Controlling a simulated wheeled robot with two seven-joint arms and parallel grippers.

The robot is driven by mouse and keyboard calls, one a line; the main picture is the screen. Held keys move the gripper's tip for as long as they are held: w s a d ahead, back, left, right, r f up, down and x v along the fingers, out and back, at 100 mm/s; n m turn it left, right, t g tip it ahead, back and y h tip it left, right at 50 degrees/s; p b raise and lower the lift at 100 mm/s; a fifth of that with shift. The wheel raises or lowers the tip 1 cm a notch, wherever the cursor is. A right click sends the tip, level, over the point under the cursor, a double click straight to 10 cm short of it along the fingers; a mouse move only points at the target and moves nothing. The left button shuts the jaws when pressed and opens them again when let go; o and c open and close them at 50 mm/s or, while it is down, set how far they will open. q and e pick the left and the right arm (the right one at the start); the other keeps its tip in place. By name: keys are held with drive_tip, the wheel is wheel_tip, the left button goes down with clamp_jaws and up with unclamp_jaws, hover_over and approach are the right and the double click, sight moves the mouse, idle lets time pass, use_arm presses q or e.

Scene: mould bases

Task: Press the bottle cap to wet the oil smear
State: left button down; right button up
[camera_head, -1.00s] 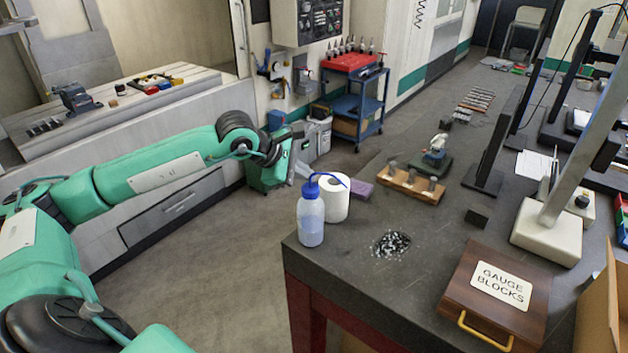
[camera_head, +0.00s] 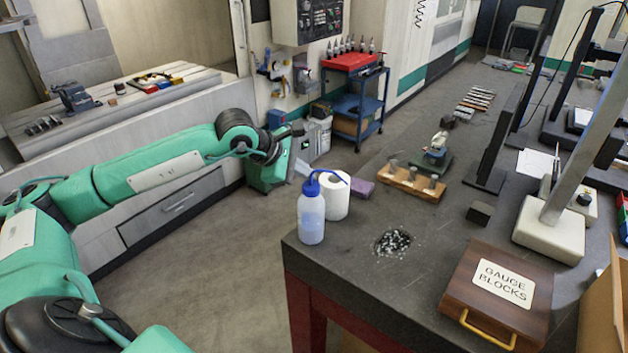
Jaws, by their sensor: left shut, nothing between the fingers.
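The squeeze bottle (camera_head: 311,216) stands upright near the table's left corner. It is translucent with bluish liquid low inside, and a blue cap (camera_head: 311,187) with a bent blue spout pointing right. The oil smear (camera_head: 393,242) is a dark patch with pale specks on the dark tabletop, right of the bottle. My left arm reaches in from the left, with its wrist beyond and left of the bottle. My left gripper (camera_head: 302,168) is small and partly hard to make out, behind the bottle's cap and apart from it; it is shut and empty. My right gripper is not in view.
A white paper roll (camera_head: 335,196) stands right behind the bottle, with a purple sponge (camera_head: 362,187) beyond. A wooden gauge-block box (camera_head: 495,292) lies at front right, and a wooden rack (camera_head: 412,184) farther back. The tabletop around the smear is clear.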

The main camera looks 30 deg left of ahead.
use_arm(q)
drive_tip(key=shift+f, duration=0.1)
idle(0.4)
drive_tip(key=shift+r, duration=0.25)
drive_tip(key=shift+r+p, duration=1.45)
drive_tip(key=shift+r, duration=1.7)
